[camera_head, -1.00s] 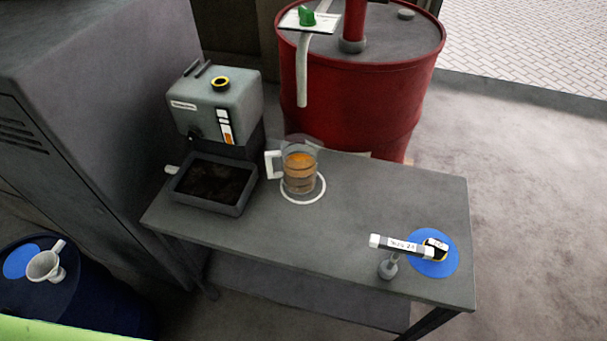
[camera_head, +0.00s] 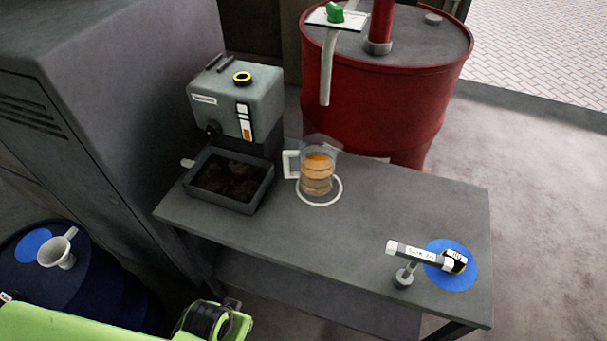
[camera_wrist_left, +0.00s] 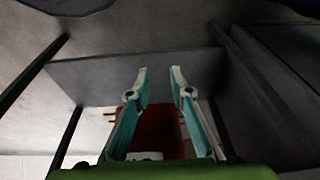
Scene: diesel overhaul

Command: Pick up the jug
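The jug (camera_head: 317,174) is clear with orange-brown liquid in it and a white handle on its left side. It stands upright inside a white ring mark on the grey table (camera_head: 350,235). My left arm comes in at the lower left of the head view, in front of the table and well short of the jug. My left gripper (camera_wrist_left: 160,88) shows in the left wrist view with its two fingers apart and nothing between them. The jug cannot be made out in that view. My right gripper is not in view.
A grey machine (camera_head: 238,100) and a dark tray (camera_head: 230,205) stand left of the jug. A red drum (camera_head: 390,105) is behind. A tool on a small stand (camera_head: 405,275) and a blue disc (camera_head: 455,282) are at the right. A funnel (camera_head: 58,250) sits on a blue drum at the left.

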